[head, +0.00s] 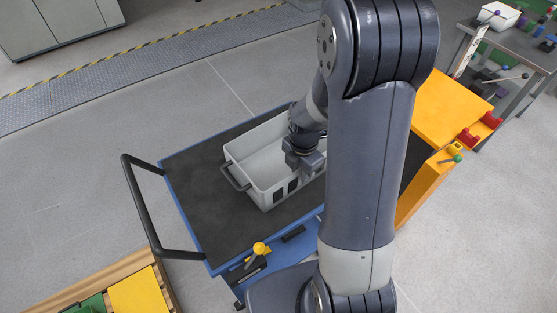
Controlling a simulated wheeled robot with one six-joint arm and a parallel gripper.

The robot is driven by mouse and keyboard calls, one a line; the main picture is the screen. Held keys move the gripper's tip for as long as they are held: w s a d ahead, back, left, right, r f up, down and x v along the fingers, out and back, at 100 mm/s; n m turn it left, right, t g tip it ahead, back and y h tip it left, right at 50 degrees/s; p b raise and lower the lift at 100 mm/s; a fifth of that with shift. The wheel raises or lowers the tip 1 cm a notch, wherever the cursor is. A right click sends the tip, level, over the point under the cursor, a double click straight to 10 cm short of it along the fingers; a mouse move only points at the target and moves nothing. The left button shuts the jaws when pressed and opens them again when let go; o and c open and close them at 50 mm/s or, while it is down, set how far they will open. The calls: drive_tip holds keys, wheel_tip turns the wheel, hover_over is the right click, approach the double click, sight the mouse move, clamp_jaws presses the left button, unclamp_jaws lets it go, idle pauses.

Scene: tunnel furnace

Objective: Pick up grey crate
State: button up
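The grey crate (265,198) is an open-topped light grey box with dark slots in its near side and a dark handle on its left end. It rests on the black top of a blue cart (200,215) in the head view. My gripper (304,168) is over the crate's inside, near its middle to right part. My arm hides the crate's right end. The fingers are dark and small, and I cannot tell how far apart they are or whether they touch the crate.
The cart has a black push handle (143,210) at left and a yellow knob (260,248) at its front edge. An orange-yellow unit (450,105) stands to the right. A table (515,50) is at the upper right. A wooden pallet (85,287) lies lower left. Floor is clear at left.

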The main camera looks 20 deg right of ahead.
drive_tip(key=shift+f, duration=0.9)
clamp_jaws()
idle(0.8)
